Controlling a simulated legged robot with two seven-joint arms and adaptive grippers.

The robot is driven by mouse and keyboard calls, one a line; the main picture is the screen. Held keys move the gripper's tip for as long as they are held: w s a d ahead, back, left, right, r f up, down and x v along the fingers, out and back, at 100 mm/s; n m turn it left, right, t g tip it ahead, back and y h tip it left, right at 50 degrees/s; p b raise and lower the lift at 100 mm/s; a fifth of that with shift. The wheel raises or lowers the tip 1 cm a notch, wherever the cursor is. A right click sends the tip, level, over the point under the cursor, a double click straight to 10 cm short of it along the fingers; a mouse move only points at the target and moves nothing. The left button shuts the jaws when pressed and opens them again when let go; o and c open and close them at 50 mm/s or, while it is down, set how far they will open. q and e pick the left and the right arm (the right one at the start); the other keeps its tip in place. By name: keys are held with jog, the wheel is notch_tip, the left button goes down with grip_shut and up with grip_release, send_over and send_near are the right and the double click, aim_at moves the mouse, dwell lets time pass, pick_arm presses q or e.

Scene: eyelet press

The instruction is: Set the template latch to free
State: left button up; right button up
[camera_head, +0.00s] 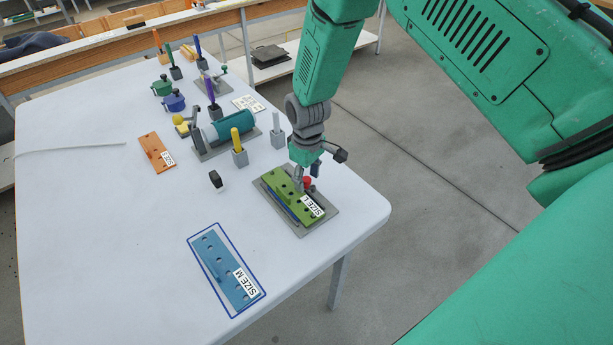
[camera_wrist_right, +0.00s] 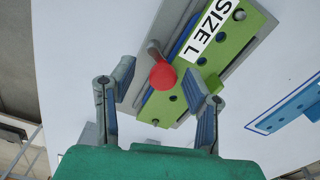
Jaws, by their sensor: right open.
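The green SIZE L template (camera_head: 287,193) lies on a grey base plate (camera_head: 322,227) near the table's right edge; it also shows in the right wrist view (camera_wrist_right: 230,52). The template latch is a grey lever with a red knob (camera_wrist_right: 163,75) at the template's edge; the knob (camera_head: 307,181) also shows in the head view. Which setting the latch is in I cannot tell. My right gripper (camera_wrist_right: 160,95) is open, its fingers on either side of the red knob in the picture, with no clear contact. My left gripper is not in view.
A blue SIZE M template (camera_head: 222,262) lies inside a blue outline at the front. An orange SIZE S template (camera_head: 152,150) lies farther left. A teal cylinder machine (camera_head: 232,126), a yellow-handled tool (camera_head: 237,142) and other tools stand behind. The left front of the white table (camera_head: 95,235) is clear.

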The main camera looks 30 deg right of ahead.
jog(key=shift+a, duration=0.1)
jog(key=shift+c, duration=1.3)
grip_shut()
jog(key=m, duration=0.5)
jog(key=shift+w+d+m+p, duration=0.3)
jog(key=shift+w+p, duration=0.05)
jog(key=m, duration=0.6)
jog(key=shift+w+d, duration=0.15)
jog(key=shift+d, duration=0.25)
